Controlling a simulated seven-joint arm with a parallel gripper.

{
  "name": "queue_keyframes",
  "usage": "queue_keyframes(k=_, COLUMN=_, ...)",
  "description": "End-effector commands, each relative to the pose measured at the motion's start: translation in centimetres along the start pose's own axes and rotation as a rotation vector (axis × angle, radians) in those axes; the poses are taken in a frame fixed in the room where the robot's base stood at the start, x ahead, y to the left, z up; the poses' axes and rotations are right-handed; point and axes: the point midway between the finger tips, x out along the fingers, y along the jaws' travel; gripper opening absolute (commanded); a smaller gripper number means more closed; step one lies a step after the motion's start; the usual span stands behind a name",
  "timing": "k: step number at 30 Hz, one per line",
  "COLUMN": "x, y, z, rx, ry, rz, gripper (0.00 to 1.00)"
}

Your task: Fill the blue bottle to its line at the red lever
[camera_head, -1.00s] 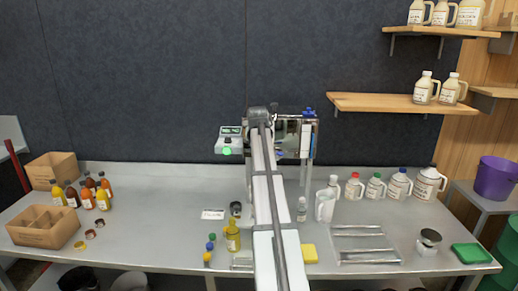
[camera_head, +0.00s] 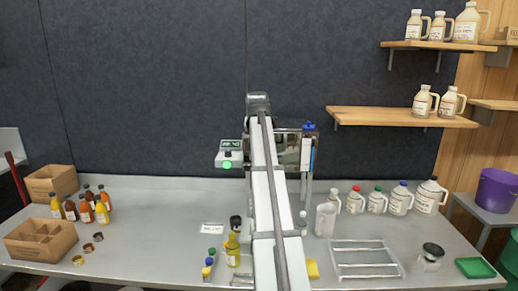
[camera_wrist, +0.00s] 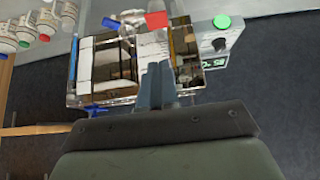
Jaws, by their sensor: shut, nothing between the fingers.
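The evaporator stands at the back middle of the counter, partly hidden by my arm. Its red lever (camera_wrist: 157,20) shows in the wrist view, just beyond my fingertips. Blue parts also show on the evaporator: one at its top in the head view (camera_head: 309,126) and one at its lower edge in the wrist view (camera_wrist: 96,110). My gripper (camera_wrist: 156,66) is shut and empty in front of the evaporator; my arm hides it in the head view. No all-blue bottle shows. A pale jug with a blue cap (camera_head: 400,200) stands upright in the row at right.
A clear pitcher (camera_head: 325,220) and small bottle (camera_head: 302,223) stand right of my arm. A wire rack (camera_head: 366,258) lies farther right. A yellow bottle (camera_head: 233,252) is close on the left. A green-lit control box (camera_head: 228,156) adjoins the evaporator.

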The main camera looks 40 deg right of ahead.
Motion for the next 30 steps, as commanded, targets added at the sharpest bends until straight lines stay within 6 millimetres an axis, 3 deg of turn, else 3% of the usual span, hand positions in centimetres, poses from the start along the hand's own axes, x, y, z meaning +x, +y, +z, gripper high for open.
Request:
queue_keyframes(k=9, x=-2.5, y=0.0, z=-0.5, rx=0.0, ry=0.0, rz=0.0, gripper=0.0)
queue_keyframes(k=30, x=-2.2, y=-0.3, z=-0.1, rx=-0.004, ry=-0.004, rz=-0.002, gripper=0.0)
